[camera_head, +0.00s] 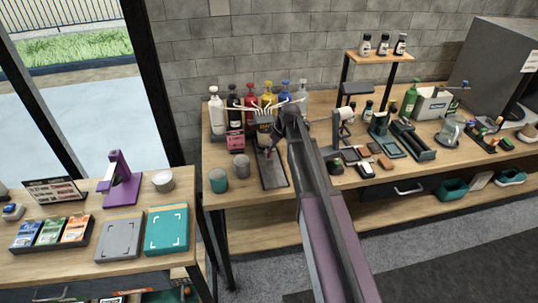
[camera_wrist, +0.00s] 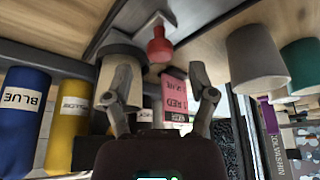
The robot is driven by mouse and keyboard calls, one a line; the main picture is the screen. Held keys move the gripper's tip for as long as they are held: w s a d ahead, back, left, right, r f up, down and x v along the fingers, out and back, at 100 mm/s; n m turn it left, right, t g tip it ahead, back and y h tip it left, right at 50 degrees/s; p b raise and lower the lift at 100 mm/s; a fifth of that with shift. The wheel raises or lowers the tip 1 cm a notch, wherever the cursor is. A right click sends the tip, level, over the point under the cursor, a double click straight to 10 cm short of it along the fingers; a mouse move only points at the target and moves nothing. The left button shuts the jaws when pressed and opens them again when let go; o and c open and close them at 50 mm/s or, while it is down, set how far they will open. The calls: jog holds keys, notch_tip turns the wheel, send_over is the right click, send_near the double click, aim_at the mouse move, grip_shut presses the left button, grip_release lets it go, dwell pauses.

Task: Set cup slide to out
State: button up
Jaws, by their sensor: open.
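The cup slide appears to be the dark narrow plate (camera_head: 273,176) on the bench in front of the paint bottles. In the wrist view, where the scene is turned over, a dark track (camera_wrist: 122,18) runs along the bench and a red knob (camera_wrist: 160,48) sticks up from it. A beige cylinder (camera_wrist: 122,52), perhaps a cup, stands beside the knob, partly behind a finger. My gripper (camera_wrist: 153,88) is open and empty, its fingers spread on either side of the knob's direction. I cannot tell whether it touches anything. In the head view my arm hides part of this area.
A grey cup (camera_head: 242,167) and a teal cup (camera_head: 218,181) stand left of the plate. Several paint bottles, including a blue one (camera_wrist: 20,100) and a yellow one (camera_wrist: 66,112), stand close behind. A pink box (camera_head: 236,141) is nearby.

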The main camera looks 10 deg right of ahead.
jog(key=shift+b+x, duration=1.1)
jog(key=shift+x, duration=0.4)
jog(key=shift+s, duration=0.1)
grip_shut()
